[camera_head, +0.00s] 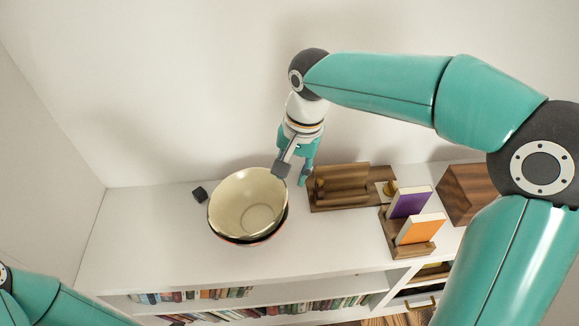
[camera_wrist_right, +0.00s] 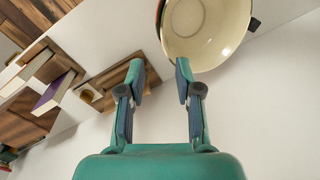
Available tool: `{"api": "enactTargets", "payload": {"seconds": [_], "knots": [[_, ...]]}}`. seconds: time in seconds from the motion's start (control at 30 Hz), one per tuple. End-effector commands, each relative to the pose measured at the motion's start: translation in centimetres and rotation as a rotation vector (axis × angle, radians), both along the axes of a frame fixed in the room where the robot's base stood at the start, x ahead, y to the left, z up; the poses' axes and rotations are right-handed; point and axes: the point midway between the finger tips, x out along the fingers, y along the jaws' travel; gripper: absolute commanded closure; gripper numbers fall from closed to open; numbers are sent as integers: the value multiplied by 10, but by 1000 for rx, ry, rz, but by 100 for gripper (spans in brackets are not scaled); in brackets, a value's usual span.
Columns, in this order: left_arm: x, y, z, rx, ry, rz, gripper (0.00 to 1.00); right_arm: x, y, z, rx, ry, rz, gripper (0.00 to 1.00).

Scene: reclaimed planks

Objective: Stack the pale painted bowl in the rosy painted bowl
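The pale painted bowl (camera_head: 247,200) is on the white shelf top, its cream inside facing up. It sits in the rosy painted bowl (camera_head: 262,238), of which only a dark and red edge shows below it; the rest is hidden. The pale bowl looks slightly tilted. My right gripper (camera_head: 292,173) is at the pale bowl's upper right rim, open and empty. In the right wrist view the gripper (camera_wrist_right: 159,75) has its fingers apart, with one fingertip close to the pale bowl (camera_wrist_right: 205,30); I cannot tell whether they touch. My left gripper is out of view.
A small dark block (camera_head: 199,194) lies left of the bowls. To the right stand a wooden holder (camera_head: 341,187), a purple book (camera_head: 410,203), an orange book (camera_head: 420,229) and a wooden box (camera_head: 466,192). The shelf top left of the bowls is mostly free.

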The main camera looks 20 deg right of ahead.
Motion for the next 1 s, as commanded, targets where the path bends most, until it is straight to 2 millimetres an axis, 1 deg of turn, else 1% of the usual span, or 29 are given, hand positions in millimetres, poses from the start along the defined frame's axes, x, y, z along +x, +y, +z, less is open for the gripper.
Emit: {"api": "enactTargets", "payload": {"seconds": [0.03, 0.13, 0.43, 0.57, 0.67, 0.77, 1.0], "knots": [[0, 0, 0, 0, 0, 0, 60, 0, 3, 6, 2, -14, 8, 66], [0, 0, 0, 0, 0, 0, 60, 0, 5, 9, 5, -22, 13, 66], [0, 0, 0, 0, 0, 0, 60, 0, 5, 7, 4, -20, 13, 66], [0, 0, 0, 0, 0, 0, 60, 0, 6, 0, 4, -17, 13, 66], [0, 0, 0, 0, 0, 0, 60, 1, 7, -11, 4, -16, 13, 66], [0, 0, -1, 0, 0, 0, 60, 2, 9, -26, 4, -15, 13, 66], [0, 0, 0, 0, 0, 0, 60, 6, 14, -73, 4, -14, 14, 66]]}}
